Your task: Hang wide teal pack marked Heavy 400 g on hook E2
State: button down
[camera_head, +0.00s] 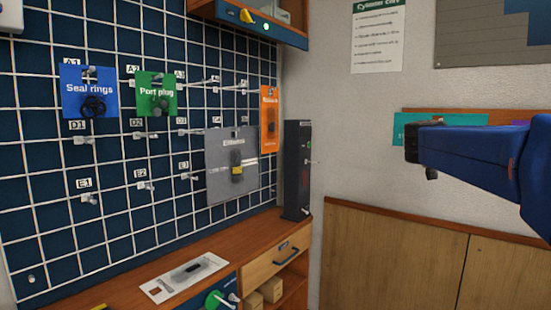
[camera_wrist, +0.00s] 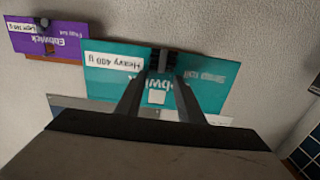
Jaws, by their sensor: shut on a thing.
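The wide teal pack (camera_wrist: 112,72) has a white label reading Heavy 400, upside down in the wrist view. My gripper (camera_wrist: 162,62) is shut on the pack's upper edge there. In the head view the teal pack (camera_head: 402,130) is at the right wall, partly hidden behind my blue arm; the fingertips are not clear there. I cannot tell whether the pack still touches its support. Hook E2 (camera_head: 147,186) is on the dark blue grid board at left, under its tag, and is empty.
Blue (camera_head: 75,83), green (camera_head: 146,82), grey (camera_head: 215,180) and orange (camera_head: 270,100) packs hang on the board. A black tower (camera_head: 292,170) stands on the wooden bench (camera_head: 250,235). A flat white pack (camera_head: 165,288) lies there. A purple pack (camera_wrist: 65,45) is beside the teal one.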

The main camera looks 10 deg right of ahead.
jog(key=w+a+f+n+t+y, duration=0.25)
jog(key=w+a, duration=0.25)
jog(key=a, duration=0.7)
jog(key=w+a+f+n+t+y, duration=0.25)
jog(key=w+a+f+y, duration=0.2)
jog(key=a, duration=0.75)
jog(key=w+a+f+n+t+y, duration=0.1)
jog(key=w+a+f+n+y, duration=0.35)
jog(key=a, duration=0.75)
jog(key=s+a+f+n+y, duration=0.2)
jog(key=s+a+y, duration=0.1)
jog(key=a, duration=1)
jog(key=s+a+f+n+g+y, duration=0.1)
jog(key=s+a+f+n+y, duration=0.2)
jog(key=a, duration=1)
jog(key=s+a+f+n+y, duration=0.1)
jog(key=s+a+f+y, duration=0.2)
jog(key=a, duration=1)
jog(key=w+a, duration=0.5)
jog(key=w, duration=0.2)
jog(key=shift+a+f+y, duration=0.35)
jog(key=shift+y, duration=0.1)
jog(key=shift+w+m, duration=0.1)
jog(key=shift+m, duration=0.15)
